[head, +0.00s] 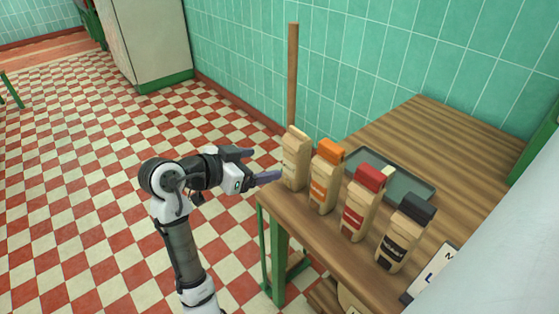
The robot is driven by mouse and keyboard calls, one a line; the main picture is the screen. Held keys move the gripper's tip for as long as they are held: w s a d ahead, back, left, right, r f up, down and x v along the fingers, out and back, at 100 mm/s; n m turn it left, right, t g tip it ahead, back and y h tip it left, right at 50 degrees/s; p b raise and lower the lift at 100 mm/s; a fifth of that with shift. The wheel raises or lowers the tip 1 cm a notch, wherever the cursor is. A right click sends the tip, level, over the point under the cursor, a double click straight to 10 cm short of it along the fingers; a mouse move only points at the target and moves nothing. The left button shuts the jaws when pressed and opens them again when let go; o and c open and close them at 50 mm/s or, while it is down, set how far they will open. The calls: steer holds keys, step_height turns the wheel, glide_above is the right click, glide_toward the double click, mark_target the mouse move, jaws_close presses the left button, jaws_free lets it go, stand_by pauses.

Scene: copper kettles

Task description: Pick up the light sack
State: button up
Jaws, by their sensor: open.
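The light sack (296,159) is plain tan, with a pale label and a tan folded top. It stands upright at the left end of a row of sacks, at the left corner of the wooden table (435,135). My gripper (262,165) is open, just left of the light sack, with its fingers pointing right toward it. One finger is farther back and the other nearer the front. The nearer fingertip looks very close to the sack; I cannot tell whether it touches.
Beside the light sack stand an orange-topped sack (326,177), a red-topped sack (361,203) and a black-topped sack (404,233). A grey-green tray (418,189) lies behind them. A wooden pole (292,75) rises behind the light sack.

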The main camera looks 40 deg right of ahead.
mark_target(288, 159)
steer(key=p+x, duration=0.1)
steer(key=x, duration=0.6)
steer(key=shift+s+d, duration=0.15)
steer(key=shift+d, duration=0.05)
steer(key=shift+p+x, duration=0.75)
steer(key=shift+x, duration=2.15)
steer(key=shift+a+f, duration=0.1)
steer(key=shift+a, duration=0.05)
steer(key=c, duration=1.1)
steer(key=shift+c, duration=0.7)
